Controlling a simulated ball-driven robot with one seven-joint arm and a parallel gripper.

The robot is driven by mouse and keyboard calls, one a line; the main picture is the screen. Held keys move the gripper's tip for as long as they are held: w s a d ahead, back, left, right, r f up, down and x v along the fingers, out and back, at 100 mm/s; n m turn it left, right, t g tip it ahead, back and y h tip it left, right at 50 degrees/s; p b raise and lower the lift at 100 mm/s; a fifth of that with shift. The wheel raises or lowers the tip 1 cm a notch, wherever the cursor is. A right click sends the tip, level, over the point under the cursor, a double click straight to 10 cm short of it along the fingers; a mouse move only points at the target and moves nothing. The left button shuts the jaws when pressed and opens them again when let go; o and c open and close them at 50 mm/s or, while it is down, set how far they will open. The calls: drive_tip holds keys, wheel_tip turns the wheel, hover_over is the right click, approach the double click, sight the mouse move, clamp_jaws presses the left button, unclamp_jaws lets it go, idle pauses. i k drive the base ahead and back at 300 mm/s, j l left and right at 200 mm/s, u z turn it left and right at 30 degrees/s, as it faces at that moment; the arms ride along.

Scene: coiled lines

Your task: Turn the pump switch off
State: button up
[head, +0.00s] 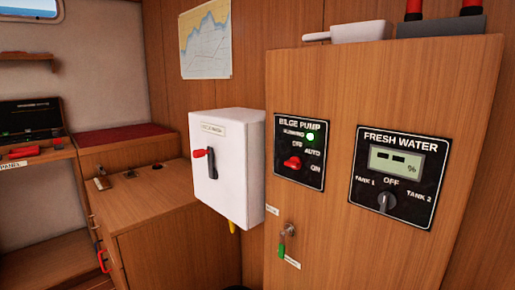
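The black bilge pump panel (284,180) is on the front of a wooden cabinet in the head view. I cannot tell for sure which label the knob points at. A small lamp (310,136) beside the word RUNNING glows green. My gripper is not in view, and nothing touches the knob.
A white box (228,165) with a red-tipped lever (211,167) juts out left of the panel. The fresh water panel (437,205) with a grey knob is to the right. A green-handled valve (282,250) is below. The space before the panel looks clear.

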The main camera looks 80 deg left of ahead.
sight(295, 163)
drive_tip(key=u, duration=1.6)
drive_tip(key=i+j, duration=0.15)
drive_tip(key=i, duration=0.2)
